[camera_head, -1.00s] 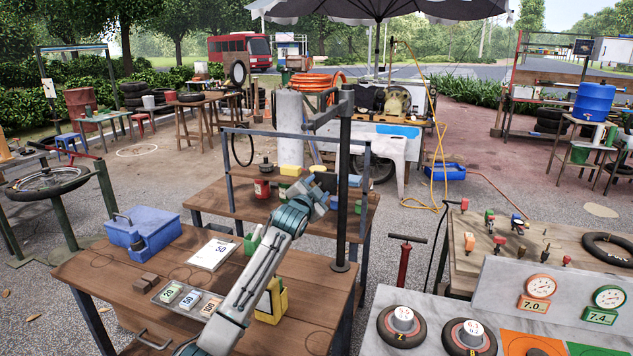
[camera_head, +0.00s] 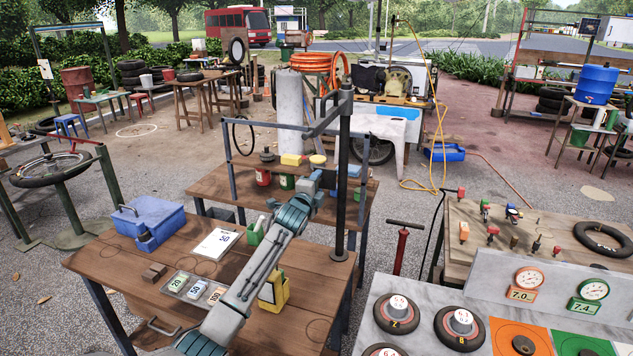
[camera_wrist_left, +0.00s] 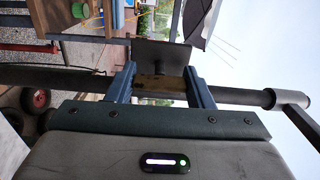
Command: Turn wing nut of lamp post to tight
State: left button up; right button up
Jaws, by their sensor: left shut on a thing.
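The lamp post (camera_head: 342,170) is a dark upright pole on the right edge of the brown wooden table, with a dark side arm at its top. In the left wrist view the post (camera_wrist_left: 235,96) runs sideways behind my fingers. My left gripper (camera_head: 320,182) is at the post's left side, about halfway up. In the left wrist view its blue fingers (camera_wrist_left: 160,82) are closed on a small brownish piece, which I take for the wing nut (camera_wrist_left: 160,86). A dark flat plate (camera_wrist_left: 160,54) shows just beyond. The wing nut is hidden in the head view.
The table carries a blue toolbox (camera_head: 148,221), a white card (camera_head: 216,243), a number tray (camera_head: 193,290) and a yellow holder (camera_head: 273,290). A grey frame (camera_head: 231,160) with cans stands behind. A red pump (camera_head: 400,247) and a marble gauge stand (camera_head: 480,266) are to the right.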

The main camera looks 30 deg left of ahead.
pick_arm(q)
jog(key=shift+o, duration=0.2)
dwell(0.4)
jog(key=o, duration=1)
jog(key=shift+c, duration=0.2)
jog(key=b+v, duration=0.4)
jog(key=v, duration=0.6)
jog(key=shift+s, duration=0.35)
jog(key=shift+d, duration=0.15)
